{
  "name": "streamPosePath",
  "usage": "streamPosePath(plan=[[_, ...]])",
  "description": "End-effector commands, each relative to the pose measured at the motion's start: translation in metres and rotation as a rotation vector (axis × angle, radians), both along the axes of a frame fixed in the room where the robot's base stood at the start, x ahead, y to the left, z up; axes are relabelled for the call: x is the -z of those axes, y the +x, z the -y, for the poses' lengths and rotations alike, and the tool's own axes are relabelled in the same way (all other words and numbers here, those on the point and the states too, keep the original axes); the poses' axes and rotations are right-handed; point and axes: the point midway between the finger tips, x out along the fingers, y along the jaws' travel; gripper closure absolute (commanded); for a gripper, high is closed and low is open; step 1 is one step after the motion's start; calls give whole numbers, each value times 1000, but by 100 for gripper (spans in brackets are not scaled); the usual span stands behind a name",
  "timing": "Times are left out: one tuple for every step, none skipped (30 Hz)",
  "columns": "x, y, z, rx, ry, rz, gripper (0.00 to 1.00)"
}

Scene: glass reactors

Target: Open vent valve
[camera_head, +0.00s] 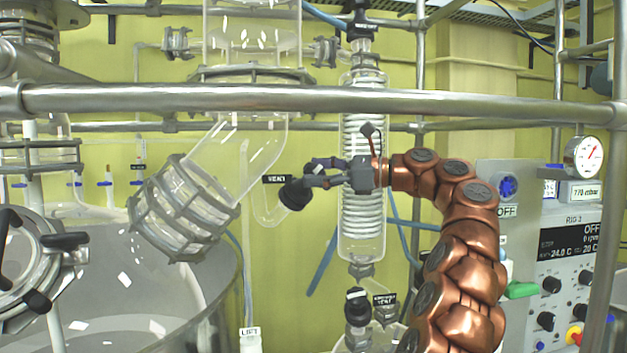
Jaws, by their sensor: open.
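The vent valve has a black knob (294,194) on a curved glass side tube (266,208), left of the glass coil condenser (350,225). A small black label (276,179) reading VENT sits at the knob's upper left. My gripper (309,175) reaches in from the right on my copper-coloured arm, in front of the condenser. Its dark fingers are open and point left, with their tips at the knob's upper right edge. I cannot tell whether they touch the knob. The fingers partly cover the knob's right side, and its exact turn position is hard to read.
A thick steel rail (240,99) crosses the view above my gripper. A wide glass elbow (235,160) with a clamped flange (180,208) stands to the left. Below is another black-knobbed valve (357,305). A control panel (565,260) and round gauge (584,157) are at right.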

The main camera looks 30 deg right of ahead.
Motion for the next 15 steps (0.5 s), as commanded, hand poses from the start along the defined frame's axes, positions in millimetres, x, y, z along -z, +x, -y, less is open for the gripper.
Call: streamPosePath(plan=[[0, 0, 0, 0, 0, 0, 24], [0, 0, 0, 0, 0, 0, 24], [0, 0, 0, 0, 0, 0, 24], [0, 0, 0, 0, 0, 0, 24], [0, 0, 0, 0, 0, 0, 24], [0, 0, 0, 1, 1, 1, 24], [0, 0, 0, 1, 2, 0, 24], [0, 0, -1, 1, 2, 0, 24], [0, 0, -1, 3, 4, -1, 24], [0, 0, -1, 4, 6, -2, 24], [-1, 0, -1, 6, 9, -2, 24], [-1, -1, -1, 9, 12, -3, 24], [-1, -1, -2, 12, 16, -5, 24], [-2, -1, -2, 15, 19, -5, 24], [-2, -1, -2, 20, 24, -6, 24]])
